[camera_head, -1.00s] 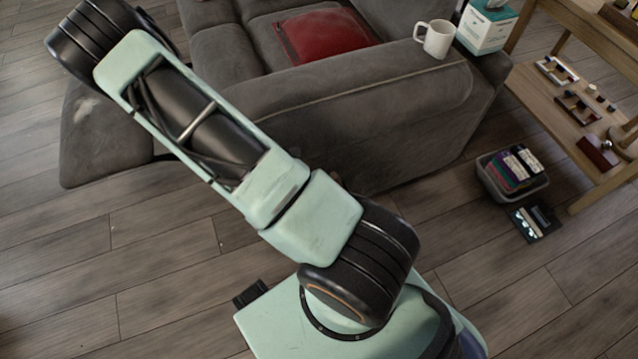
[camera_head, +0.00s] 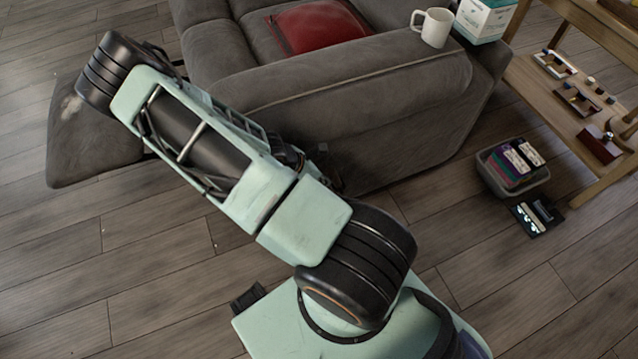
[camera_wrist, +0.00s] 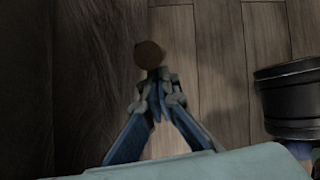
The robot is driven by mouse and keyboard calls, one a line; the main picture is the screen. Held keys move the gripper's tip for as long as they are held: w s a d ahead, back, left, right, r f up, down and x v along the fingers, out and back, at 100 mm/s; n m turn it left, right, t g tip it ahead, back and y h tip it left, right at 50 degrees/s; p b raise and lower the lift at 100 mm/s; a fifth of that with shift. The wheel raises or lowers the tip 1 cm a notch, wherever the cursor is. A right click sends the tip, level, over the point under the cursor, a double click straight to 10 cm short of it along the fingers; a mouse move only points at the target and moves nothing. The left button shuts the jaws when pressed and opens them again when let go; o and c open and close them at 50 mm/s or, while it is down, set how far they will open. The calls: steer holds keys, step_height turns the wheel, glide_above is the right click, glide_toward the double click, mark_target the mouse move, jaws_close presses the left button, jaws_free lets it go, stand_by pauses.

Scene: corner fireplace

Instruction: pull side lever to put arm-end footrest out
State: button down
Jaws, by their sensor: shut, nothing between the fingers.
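The grey sofa (camera_head: 370,90) stands with its near arm end facing me in the head view. A grey padded footrest (camera_head: 92,150) sticks out at its left, partly behind my arm. In the wrist view a round brown knob (camera_wrist: 149,54), apparently the end of the side lever, shows beside the dark sofa side (camera_wrist: 60,80). My gripper (camera_wrist: 157,88) is shut and empty, its fingertips just below the knob in the picture. I cannot tell whether they touch it. The rest of the lever is hidden, and my gripper is mostly hidden in the head view.
A white mug (camera_head: 431,27) and a tissue box (camera_head: 485,18) stand on the sofa arm. A red cushion (camera_head: 318,26) lies on the seat. A grey basket (camera_head: 512,172) and a small dark item (camera_head: 537,216) are on the floor beside a wooden shelf (camera_head: 560,100). Bare floor lies left.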

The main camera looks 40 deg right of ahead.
mark_target(332, 172)
steer(key=shift+d+r, duration=0.1)
steer(key=shift+d, duration=0.05)
steer(key=shift+s+d+r+y+p, duration=0.2)
steer(key=shift+d+r+y+p, duration=0.15)
steer(key=shift+d+y, duration=0.25)
steer(key=shift+s+d+r+y+p, duration=0.15)
steer(key=shift+d+r+y+p, duration=0.2)
steer(key=shift+d, duration=0.4)
steer(key=p, duration=0.1)
steer(key=d+y, duration=0.1)
steer(key=d+p, duration=0.1)
steer(key=shift+s+r+t+y+p, duration=0.3)
steer(key=shift+r+t+y, duration=0.05)
steer(key=shift+r+t, duration=0.05)
steer(key=shift+y, duration=0.8)
steer(key=shift+s+d+f+p, duration=0.1)
steer(key=shift+s+d+p, duration=0.1)
steer(key=shift+d+p, duration=0.9)
steer(key=shift+s+d+f+p, duration=0.1)
steer(key=shift+s+d+p, duration=0.1)
steer(key=shift+d+p, duration=0.8)
steer(key=shift+a, duration=0.1)
steer(key=shift+a, duration=0.1)
